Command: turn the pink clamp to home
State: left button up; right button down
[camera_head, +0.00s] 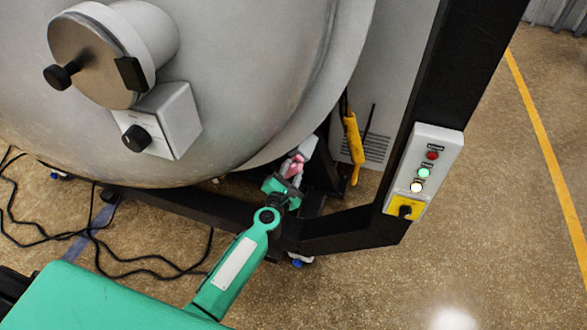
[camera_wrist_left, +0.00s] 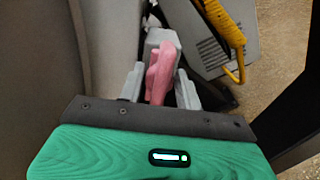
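The pink clamp (camera_head: 293,165) shows in the head view low at the furnace's right side, just beyond my left gripper (camera_head: 288,184). In the left wrist view the pink clamp (camera_wrist_left: 162,72) stands in front of a grey block (camera_wrist_left: 158,38). Its lower part lies between the two grey fingers of my left gripper (camera_wrist_left: 159,90). The fingers are apart, one on each side of it, with narrow gaps visible; I see no firm grip. Part of the clamp is hidden by the gripper in the head view. My right gripper is not in view.
The large grey furnace vessel (camera_head: 230,90) is above and left of the clamp. A yellow handle (camera_head: 354,145) hangs to the right. A black frame (camera_head: 345,238) with a button panel (camera_head: 428,160) stands close by. Black cables (camera_head: 140,262) lie on the floor at left.

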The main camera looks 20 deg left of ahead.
pick_arm(q)
jog(key=shift+w, duration=0.7)
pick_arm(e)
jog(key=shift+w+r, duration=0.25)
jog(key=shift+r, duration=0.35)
pick_arm(q)
jog(key=shift+c, duration=0.4)
grip_shut()
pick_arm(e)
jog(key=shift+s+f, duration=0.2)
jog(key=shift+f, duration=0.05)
